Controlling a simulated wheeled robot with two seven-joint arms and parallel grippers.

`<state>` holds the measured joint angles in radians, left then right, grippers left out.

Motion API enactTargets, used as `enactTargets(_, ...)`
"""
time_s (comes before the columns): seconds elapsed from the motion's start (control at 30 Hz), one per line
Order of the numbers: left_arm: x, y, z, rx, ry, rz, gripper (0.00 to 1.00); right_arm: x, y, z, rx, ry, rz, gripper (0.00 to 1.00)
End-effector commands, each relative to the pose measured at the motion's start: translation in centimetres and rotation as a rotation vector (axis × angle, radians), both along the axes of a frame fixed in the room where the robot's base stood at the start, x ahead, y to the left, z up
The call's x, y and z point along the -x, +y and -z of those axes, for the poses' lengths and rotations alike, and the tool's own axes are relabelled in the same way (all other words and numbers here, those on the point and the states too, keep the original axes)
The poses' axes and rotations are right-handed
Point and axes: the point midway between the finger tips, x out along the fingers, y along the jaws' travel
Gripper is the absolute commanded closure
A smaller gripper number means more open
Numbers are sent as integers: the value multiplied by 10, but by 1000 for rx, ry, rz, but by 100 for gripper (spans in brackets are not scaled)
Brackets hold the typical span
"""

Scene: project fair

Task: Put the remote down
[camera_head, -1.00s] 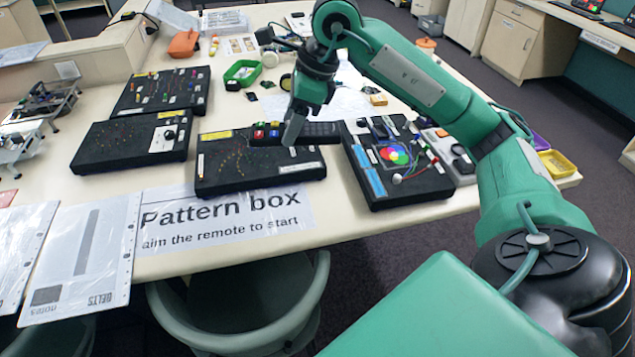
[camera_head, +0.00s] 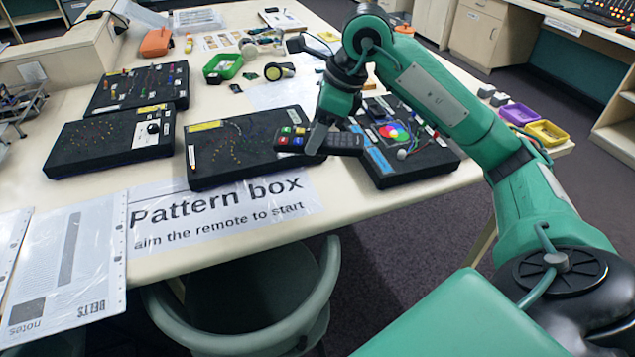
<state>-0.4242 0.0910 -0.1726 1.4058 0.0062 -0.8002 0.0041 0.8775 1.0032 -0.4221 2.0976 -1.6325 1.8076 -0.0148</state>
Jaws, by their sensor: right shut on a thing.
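The remote (camera_head: 345,144) is a dark handset with red, green, blue and yellow buttons at its left end. My right gripper (camera_head: 316,142) is shut on it and holds it level, pointing left to right. In the picture it overlaps the right end of the black pattern box (camera_head: 230,160) and the near-left edge of the board with the colour wheel (camera_head: 425,165). I cannot tell its exact height above them. The gripper hides part of the remote. My left gripper is not in view.
A "Pattern box" sign (camera_head: 215,215) lies at the table's front edge. Two more black boards (camera_head: 110,143) (camera_head: 140,88) stand left. A green tray (camera_head: 222,67) and small parts lie behind. A chair (camera_head: 245,310) stands in front.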

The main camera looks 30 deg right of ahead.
Motion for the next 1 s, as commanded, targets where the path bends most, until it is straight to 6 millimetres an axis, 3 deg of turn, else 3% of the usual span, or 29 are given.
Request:
enactTargets(0.2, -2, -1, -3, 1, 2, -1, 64, 1, 0, 46, 1, 5, 1, 74)
enactTargets(0.4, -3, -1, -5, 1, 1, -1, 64, 1, 0, 79, 0, 3, 0, 74)
enactTargets(1.0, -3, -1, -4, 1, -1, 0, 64, 0, 0, 128, 0, 0, 0, 74)
